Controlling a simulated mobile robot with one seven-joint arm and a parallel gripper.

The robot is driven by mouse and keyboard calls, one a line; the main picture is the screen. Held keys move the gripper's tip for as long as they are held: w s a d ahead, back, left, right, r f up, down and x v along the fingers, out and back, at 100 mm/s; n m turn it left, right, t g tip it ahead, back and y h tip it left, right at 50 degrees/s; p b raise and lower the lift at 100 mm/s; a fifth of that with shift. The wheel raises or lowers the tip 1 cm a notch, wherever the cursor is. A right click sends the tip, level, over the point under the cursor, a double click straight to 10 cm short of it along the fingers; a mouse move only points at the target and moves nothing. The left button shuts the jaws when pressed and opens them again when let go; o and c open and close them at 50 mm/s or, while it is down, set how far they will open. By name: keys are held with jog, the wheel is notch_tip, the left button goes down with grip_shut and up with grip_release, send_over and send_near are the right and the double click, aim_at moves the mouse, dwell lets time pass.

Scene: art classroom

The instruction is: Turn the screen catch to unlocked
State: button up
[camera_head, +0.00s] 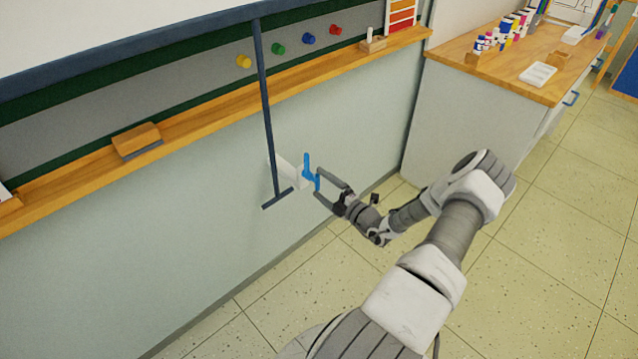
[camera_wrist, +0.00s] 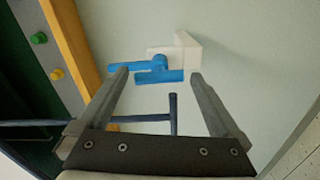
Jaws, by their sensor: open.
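The screen catch has a bright blue lever (camera_head: 307,168) on a white mount (camera_head: 287,172) fixed to the pale wall below the ledge. In the wrist view the blue lever (camera_wrist: 160,77) lies across the space between my fingertips, with the white mount (camera_wrist: 185,52) behind it. My gripper (camera_head: 318,182) is open, its two fingers pointing at the wall around the lever. In the wrist view my gripper (camera_wrist: 158,74) has its left finger very near the lever's left end; I cannot tell whether they touch.
A dark blue pull bar (camera_head: 265,110) hangs from the screen (camera_head: 130,48), its crosspiece just left of the catch. A wooden ledge (camera_head: 215,107) holds an eraser (camera_head: 137,140). A cabinet (camera_head: 470,120) stands right; the floor (camera_head: 540,250) there is clear.

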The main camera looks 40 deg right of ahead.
jog(key=s+d+p, duration=0.1)
jog(key=s, duration=1.5)
jog(key=shift+w, duration=0.1)
